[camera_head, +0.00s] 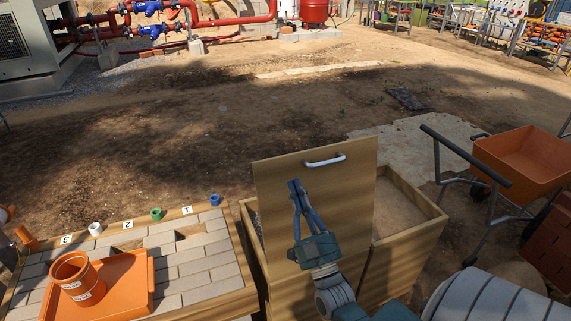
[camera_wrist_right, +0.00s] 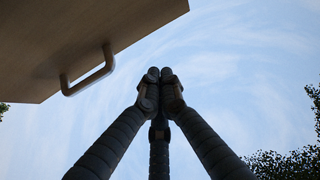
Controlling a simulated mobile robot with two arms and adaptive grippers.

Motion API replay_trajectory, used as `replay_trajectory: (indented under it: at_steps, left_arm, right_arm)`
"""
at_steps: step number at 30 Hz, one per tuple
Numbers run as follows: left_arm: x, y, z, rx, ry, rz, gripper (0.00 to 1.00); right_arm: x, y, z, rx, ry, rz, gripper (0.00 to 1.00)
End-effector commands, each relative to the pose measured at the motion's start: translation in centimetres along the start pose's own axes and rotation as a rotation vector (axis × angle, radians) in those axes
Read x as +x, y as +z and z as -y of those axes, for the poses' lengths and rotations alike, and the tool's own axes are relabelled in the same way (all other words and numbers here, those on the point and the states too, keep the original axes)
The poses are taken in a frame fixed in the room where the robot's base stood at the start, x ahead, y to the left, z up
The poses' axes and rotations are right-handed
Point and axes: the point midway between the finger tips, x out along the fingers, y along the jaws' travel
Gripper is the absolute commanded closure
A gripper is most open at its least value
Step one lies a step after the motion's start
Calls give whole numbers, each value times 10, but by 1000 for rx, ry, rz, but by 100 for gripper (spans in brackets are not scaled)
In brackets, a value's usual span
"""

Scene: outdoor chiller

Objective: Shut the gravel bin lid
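The wooden lid (camera_head: 270,180) stands raised, nearly upright, on the left part of a wooden bin (camera_head: 250,245). Its white bar handle (camera_head: 325,160) is near the top edge. Grey gravel shows in a narrow strip left of the lid; the lid hides the rest. My right gripper (camera_head: 294,183) points up in front of the lid, below and left of the handle in the head view. In the right wrist view its fingertips (camera_wrist_right: 160,76) meet with nothing between them. The lid (camera_wrist_right: 90,35) and handle (camera_wrist_right: 90,74) are up and left there, apart from the fingers. My left gripper is not clearly visible.
An open sand-filled compartment (camera_head: 410,215) adjoins on the right. A paver-topped table (camera_head: 205,265) with an orange tray (camera_head: 130,275) and orange pot (camera_head: 77,278) stands left. An orange wheelbarrow (camera_head: 525,155) stands right. Open dirt ground lies behind.

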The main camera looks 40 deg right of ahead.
Motion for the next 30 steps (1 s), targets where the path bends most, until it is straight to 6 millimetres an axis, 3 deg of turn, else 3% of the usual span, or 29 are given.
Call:
replay_trajectory:
  at_steps: [1,6,9,16,30]
  left_arm:
    - [-8,-3,0,0,0,-4,60]
    - [-20,-16,2,0,-2,-21,60]
    - [-21,-22,2,0,-2,-30,60]
    - [-23,-22,2,0,-2,-29,60]
    - [-24,-15,1,0,0,-19,60]
  right_arm:
    - [15,-5,0,0,-1,-4,100]
    - [49,-4,0,0,0,-2,100]
    - [58,13,0,0,0,2,100]
    - [70,28,0,0,-1,2,100]
    - [72,31,0,0,-1,7,100]
